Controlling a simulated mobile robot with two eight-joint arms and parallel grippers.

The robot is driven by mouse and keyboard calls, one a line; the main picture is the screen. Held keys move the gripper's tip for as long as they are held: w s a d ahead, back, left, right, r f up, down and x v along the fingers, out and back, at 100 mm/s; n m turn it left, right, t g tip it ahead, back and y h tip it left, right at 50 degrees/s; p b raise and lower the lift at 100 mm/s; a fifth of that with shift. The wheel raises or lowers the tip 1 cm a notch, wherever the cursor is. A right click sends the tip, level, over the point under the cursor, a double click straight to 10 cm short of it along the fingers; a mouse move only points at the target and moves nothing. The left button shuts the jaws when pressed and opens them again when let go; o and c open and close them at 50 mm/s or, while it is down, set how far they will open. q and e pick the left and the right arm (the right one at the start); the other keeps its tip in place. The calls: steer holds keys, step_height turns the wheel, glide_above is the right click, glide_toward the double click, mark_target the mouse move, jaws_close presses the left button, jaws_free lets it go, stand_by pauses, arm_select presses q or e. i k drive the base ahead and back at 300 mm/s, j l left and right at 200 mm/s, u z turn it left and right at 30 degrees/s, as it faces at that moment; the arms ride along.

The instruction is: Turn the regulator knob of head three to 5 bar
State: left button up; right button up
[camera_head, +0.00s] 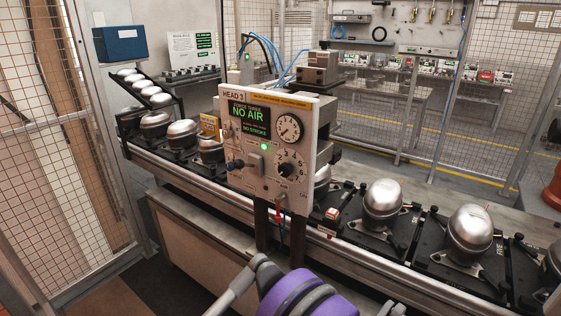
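The HEAD 3 panel (246,181) stands upright in the middle of the head view, above the near side of the conveyor. Its screen (250,119) reads NO AIR in large letters and NO STROKE below. A round pressure gauge (289,129) sits at its upper right. Below the gauge is the dark regulator knob (286,170), ringed by numbers including 3, 5 and 6; its exact setting is too small to read. A blue-black knob (235,164) is at the panel's left. Purple and grey links of my arm show at the bottom, apart from the panel. Neither gripper is in view.
The conveyor (232,196) runs behind the panel, carrying silver compressors (470,229) on black pallets. A lit green button (264,147) and a small switch (281,196) marked ON are also on the panel. Mesh fencing (30,150) stands at left. The space before the panel looks clear.

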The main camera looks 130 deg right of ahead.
mark_target(285, 169)
steer(key=z, duration=4.4)
